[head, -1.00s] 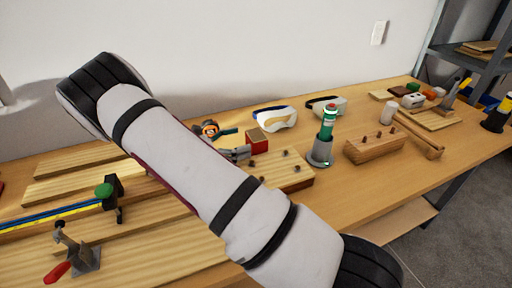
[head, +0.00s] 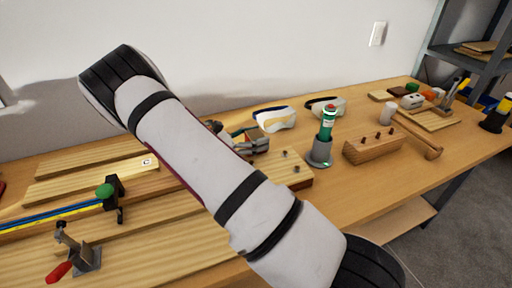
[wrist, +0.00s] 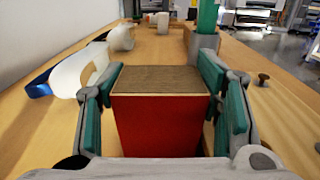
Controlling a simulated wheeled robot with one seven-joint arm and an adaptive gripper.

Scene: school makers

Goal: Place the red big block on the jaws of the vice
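The red block (wrist: 158,125) with a brown wooden top stands between the fingers of my gripper (wrist: 160,72) in the wrist view. The teal finger pads lie along its left and right sides, very close to it. I see no clear closing on the block, and contact is hard to judge. In the head view my gripper (head: 254,143) is low over the middle of the bench, partly behind my arm; the block cannot be made out there. I cannot identify the vice with certainty; my arm hides part of the bench.
White goggles (head: 275,119), a green bottle in a grey holder (head: 321,150) and a wooden peg block (head: 374,147) stand right of my gripper. A red-handled clamp (head: 75,256) and a green-knobbed clamp (head: 110,194) are at left. The bench front at right is bare.

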